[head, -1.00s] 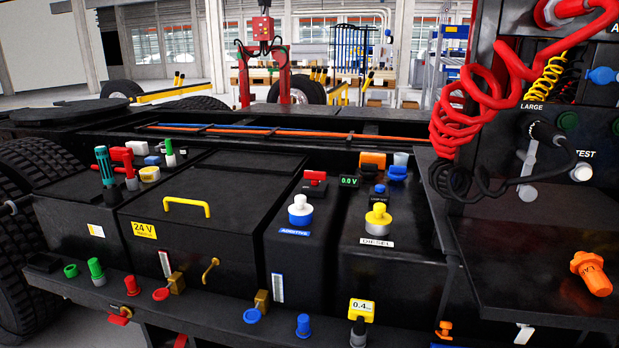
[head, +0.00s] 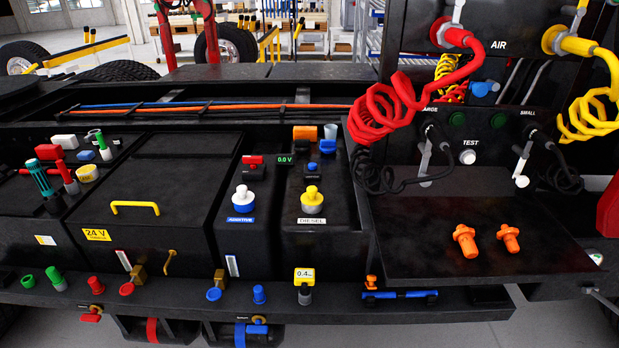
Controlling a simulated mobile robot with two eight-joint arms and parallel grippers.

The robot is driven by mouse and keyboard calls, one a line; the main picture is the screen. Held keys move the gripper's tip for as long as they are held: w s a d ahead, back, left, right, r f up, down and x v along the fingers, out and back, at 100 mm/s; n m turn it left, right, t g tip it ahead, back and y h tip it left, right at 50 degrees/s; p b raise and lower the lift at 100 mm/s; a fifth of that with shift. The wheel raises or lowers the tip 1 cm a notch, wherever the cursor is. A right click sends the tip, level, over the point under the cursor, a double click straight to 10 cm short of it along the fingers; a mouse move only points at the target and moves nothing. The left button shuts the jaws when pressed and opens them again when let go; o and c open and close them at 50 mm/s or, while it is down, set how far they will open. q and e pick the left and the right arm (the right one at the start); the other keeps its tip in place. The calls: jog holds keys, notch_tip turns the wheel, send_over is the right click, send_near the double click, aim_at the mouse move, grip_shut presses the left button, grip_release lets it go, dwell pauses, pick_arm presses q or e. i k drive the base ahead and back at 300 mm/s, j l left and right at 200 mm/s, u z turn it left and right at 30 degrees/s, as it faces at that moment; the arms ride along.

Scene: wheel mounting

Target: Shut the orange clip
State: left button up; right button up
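A small orange part (head: 371,282) stands on the front rail (head: 450,312) at the left end of a blue bar, below the right shelf. It looks like the orange clip, but it is too small to tell whether it is open or shut. A larger orange block (head: 305,133) sits at the back of the diesel box. Two orange plug-like parts, a larger one (head: 466,241) and a smaller one (head: 509,238), lie on the dark shelf. Neither of my grippers is in view.
The blue bar (head: 402,294) lies along the rail. Red (head: 380,112) and yellow (head: 590,105) coiled hoses hang above the shelf (head: 430,215). Yellow (head: 304,275) and blue (head: 259,293) parts stand on the rail farther left. Much of the shelf is bare.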

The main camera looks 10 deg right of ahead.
aim_at(370, 285)
jog(key=i+j+z, duration=0.15)
jog(key=j+z, duration=0.2)
jog(key=i+j+z, duration=0.1)
jog(key=j+z, duration=0.25)
jog(key=i+j+z, duration=0.2)
jog(key=z, duration=0.2)
jog(key=i+l, duration=0.15)
jog(key=i, duration=0.15)
